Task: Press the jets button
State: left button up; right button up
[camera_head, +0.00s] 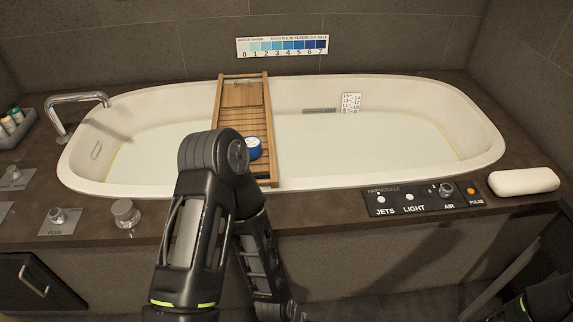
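The jets button (381,199) is a small pale round button above the word JETS, at the left end of a dark control panel (427,203) on the tub's front ledge. Nothing covers the jets button.
The panel also has a light button (410,197), an air knob (446,190) and an orange pulse button (470,191). A white roll-shaped cushion (523,182) lies to the right. A wooden tray (228,92) with a blue-sided round item (253,149) spans the water-filled bathtub (490,150).

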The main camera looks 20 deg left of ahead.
pick_arm(q)
grip_shut()
dwell(0.8)
